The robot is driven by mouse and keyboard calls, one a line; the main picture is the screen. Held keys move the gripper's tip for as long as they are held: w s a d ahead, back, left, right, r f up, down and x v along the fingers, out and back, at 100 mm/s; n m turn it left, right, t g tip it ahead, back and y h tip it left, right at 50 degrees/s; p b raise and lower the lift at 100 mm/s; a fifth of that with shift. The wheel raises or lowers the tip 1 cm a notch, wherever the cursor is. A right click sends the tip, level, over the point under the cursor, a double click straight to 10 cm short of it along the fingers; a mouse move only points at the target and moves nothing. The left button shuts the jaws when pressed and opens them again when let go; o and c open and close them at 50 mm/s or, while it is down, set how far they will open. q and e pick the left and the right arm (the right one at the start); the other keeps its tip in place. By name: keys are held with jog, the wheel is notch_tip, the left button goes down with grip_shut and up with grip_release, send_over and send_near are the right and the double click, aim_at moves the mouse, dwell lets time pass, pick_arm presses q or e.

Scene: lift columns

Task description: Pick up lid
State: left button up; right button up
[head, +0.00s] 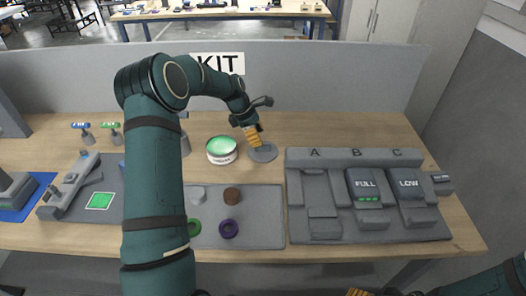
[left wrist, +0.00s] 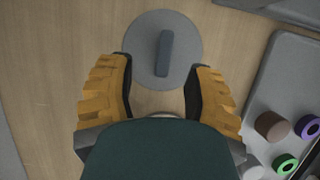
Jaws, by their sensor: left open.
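The lid is a flat grey disc with a raised bar handle. It lies on the wooden table right of a white round container with a green top (head: 222,150), and the lid (head: 264,153) is partly hidden by my left gripper (head: 254,137). In the left wrist view the lid (left wrist: 184,35) is ahead of my left gripper (left wrist: 163,72), its dark handle between the lines of the two orange fingers. The fingers are open and empty. Only orange bits of my right gripper (head: 370,292) show at the bottom edge of the head view.
A grey mat (head: 262,215) holds a brown cylinder (head: 232,195), a purple ring (head: 229,229) and a green ring. A grey rack marked A, B, C (head: 298,230) stands to the right. A grey partition with a KIT sign (head: 217,63) closes the back.

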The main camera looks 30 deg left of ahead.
aim_at(263, 149)
pick_arm(q)
jog(key=x, duration=0.3)
jog(key=b+x, duration=0.1)
jog(key=x, duration=0.1)
jog(key=shift+s+a, duration=0.1)
jog(key=shift+s, duration=0.2)
grip_shut()
